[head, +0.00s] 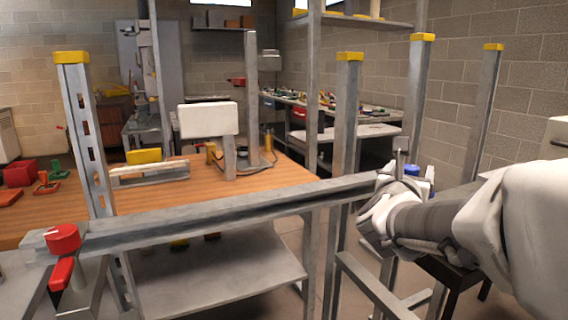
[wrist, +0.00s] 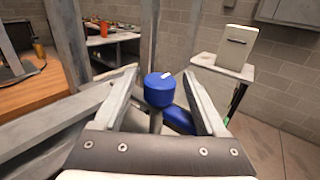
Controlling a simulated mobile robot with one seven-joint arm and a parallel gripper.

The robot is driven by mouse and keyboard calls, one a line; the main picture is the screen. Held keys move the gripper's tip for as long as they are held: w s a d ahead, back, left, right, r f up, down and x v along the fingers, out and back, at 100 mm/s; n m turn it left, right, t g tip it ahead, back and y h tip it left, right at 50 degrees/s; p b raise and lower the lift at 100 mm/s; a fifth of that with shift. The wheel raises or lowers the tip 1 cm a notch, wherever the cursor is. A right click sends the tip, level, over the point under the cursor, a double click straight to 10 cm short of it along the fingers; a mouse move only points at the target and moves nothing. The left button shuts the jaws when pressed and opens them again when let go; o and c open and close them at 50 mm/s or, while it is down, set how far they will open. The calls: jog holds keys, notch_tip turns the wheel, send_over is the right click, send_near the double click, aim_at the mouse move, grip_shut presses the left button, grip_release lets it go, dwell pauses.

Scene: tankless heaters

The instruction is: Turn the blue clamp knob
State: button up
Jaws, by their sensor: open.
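The blue clamp knob (wrist: 160,90) is a short round cap with a white mark on top. In the wrist view it sits between the two fingers of my open gripper (wrist: 165,92), with a gap on each side. A blue handle (wrist: 179,119) extends below and to the right of it. In the head view my gripper (head: 400,165) is at the right end of the long metal rail, and only a little of the blue knob (head: 411,169) shows behind it.
A red knob (head: 62,237) with a red handle (head: 61,274) is at the left end of the metal rail (head: 220,222). Metal posts with yellow caps stand around the rail. A wooden workbench (head: 280,178) lies behind. A white box (wrist: 236,47) stands on a stand at right.

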grip_shut()
